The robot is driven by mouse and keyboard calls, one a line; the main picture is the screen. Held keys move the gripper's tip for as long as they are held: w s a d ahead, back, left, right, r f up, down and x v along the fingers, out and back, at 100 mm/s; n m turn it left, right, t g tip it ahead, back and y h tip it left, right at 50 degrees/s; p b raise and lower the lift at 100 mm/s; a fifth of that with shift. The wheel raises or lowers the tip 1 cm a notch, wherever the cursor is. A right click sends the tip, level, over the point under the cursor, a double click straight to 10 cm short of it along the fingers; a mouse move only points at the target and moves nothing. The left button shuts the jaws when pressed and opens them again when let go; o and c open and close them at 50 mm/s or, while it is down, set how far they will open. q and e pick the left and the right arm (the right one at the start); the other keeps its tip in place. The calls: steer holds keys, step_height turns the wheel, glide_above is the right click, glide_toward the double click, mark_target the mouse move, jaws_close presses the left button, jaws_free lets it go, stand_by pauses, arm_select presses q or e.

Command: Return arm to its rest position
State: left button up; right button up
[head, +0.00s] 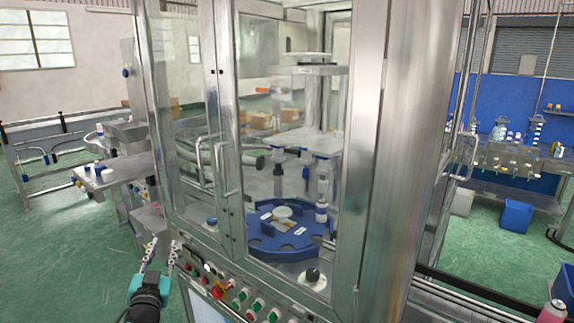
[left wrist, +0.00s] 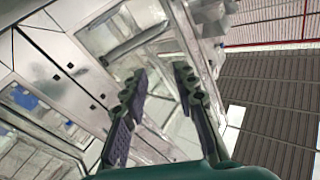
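My left gripper (head: 161,246) is low at the left of the head view, in front of the crimping machine's (head: 370,200) control panel. Its two fingers point up and stand apart, with nothing between them. In the left wrist view the open fingers of the left gripper (left wrist: 160,72) also show with an empty gap, and metal cabinet surfaces lie behind them. Part of my left arm shows below the gripper at the bottom edge of the head view. My right gripper is in neither view.
The control panel (head: 240,300) with several buttons is just right of the gripper. Glass doors with a handle (head: 220,165) enclose a blue rotary plate (head: 262,240). A conveyor bench (head: 115,172) stands at left. A pinkish can (head: 552,312) shows at bottom right. Green floor (head: 60,260) is open at left.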

arm_select(q)
steer(key=s+d+f+g+h, duration=0.1)
steer(key=s+d+f+g, duration=0.3)
steer(key=s, duration=0.5)
steer(key=s+d+f+n+g+h, duration=0.1)
steer(key=s+d+f+g, duration=0.3)
steer(key=s+f, duration=0.3)
steer(key=s+d+f+g+h, duration=0.1)
steer(key=s+d+f+g, duration=0.3)
steer(key=s, duration=0.7)
step_height(320, 180, down, 3)
steer(key=d, duration=0.2)
steer(key=shift+d+r, duration=0.2)
steer(key=shift+d, duration=0.1)
